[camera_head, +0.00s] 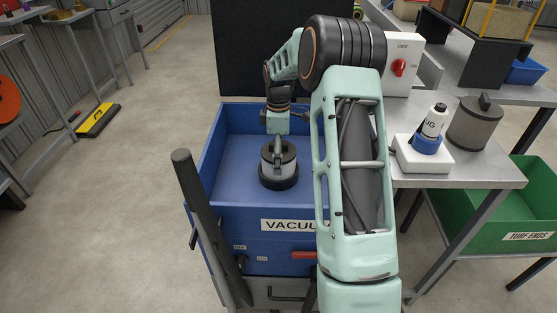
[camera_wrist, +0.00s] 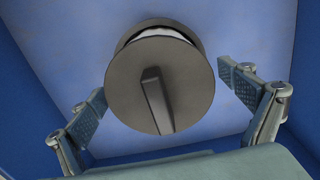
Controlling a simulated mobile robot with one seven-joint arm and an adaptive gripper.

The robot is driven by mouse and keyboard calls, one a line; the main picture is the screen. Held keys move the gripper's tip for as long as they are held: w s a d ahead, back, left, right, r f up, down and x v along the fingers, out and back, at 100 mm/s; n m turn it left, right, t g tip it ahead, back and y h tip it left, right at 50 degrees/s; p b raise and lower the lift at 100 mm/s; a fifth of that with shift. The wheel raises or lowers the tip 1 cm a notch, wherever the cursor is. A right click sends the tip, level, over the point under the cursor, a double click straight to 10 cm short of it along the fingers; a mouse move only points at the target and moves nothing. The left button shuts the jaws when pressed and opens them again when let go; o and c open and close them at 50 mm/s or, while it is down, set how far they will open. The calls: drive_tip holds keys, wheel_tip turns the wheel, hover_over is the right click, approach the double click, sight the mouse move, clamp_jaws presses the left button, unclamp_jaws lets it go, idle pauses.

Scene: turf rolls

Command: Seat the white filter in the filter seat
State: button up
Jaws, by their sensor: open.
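The white filter (camera_head: 272,160) stands upright inside the blue vacuum box. It has a white side and a grey cap with a raised grip. The filter seat, a dark ring (camera_head: 279,181), is at its foot on the box floor; how deep the filter sits in it cannot be told. My gripper (camera_head: 278,142) is directly above the filter, pointing down. In the wrist view, the grey cap (camera_wrist: 160,85) lies between the two spread fingers of my gripper (camera_wrist: 160,102), with a gap on each side. A sliver of white shows behind the cap.
The blue box (camera_head: 212,150) has raised walls around the filter. On the right bench are a grey filter with a dark handle (camera_head: 474,125), a white bottle (camera_head: 434,121) in a blue holder, and a white switch box (camera_head: 401,62). A green crate (camera_head: 533,223) stands at right.

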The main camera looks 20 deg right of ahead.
wheel_tip(320, 180, up, 10)
drive_tip(key=shift+p, duration=0.8)
